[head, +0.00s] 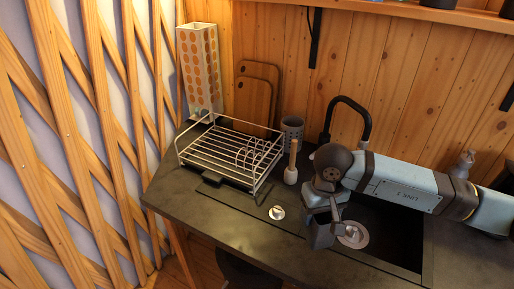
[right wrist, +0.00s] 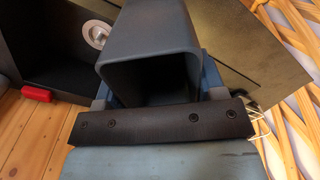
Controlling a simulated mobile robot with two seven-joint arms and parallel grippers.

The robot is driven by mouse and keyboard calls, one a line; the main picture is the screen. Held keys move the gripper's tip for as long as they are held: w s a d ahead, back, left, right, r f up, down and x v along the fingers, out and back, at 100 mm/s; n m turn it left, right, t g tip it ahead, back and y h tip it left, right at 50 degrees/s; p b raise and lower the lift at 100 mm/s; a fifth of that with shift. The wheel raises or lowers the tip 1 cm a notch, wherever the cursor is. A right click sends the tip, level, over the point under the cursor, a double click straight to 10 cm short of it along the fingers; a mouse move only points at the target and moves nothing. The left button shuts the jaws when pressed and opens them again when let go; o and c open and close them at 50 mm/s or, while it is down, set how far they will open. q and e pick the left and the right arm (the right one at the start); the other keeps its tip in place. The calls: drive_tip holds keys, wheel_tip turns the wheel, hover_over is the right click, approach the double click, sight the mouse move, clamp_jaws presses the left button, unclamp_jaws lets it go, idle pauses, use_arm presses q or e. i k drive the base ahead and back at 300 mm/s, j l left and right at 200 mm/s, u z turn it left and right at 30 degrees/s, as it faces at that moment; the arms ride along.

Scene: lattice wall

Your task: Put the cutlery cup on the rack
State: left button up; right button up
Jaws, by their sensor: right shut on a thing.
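The cutlery cup (head: 321,236) is a dark grey, squarish hollow cup, held tilted over the sink's left side. My right gripper (head: 324,208) is shut on it. In the right wrist view the cup (right wrist: 155,42) fills the space between the fingers, its dark open mouth facing the camera. The rack (head: 212,158) is a pale wire dish rack on the counter, left of the gripper and apart from the cup. Its slatted floor looks empty, with several wire loops on its right side. My left gripper is out of view.
A brush-like wooden-handled tool (head: 291,172) and a grey perforated pot (head: 292,128) stand between rack and tap (head: 347,104). Cutting boards (head: 253,100) and a tall dotted holder (head: 199,68) stand behind the rack. A small round metal piece (head: 277,212) lies on the front counter.

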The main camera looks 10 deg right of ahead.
sight(217, 137)
drive_tip(key=j+u, duration=0.15)
drive_tip(key=j, duration=0.35)
drive_tip(key=i+j+u, duration=0.25)
drive_tip(key=i, duration=0.2)
drive_tip(key=i+u, duration=0.25)
drive_tip(key=i, duration=0.2)
drive_tip(key=i+l+u, duration=0.1)
drive_tip(key=i+l, duration=0.1)
drive_tip(key=l, duration=0.05)
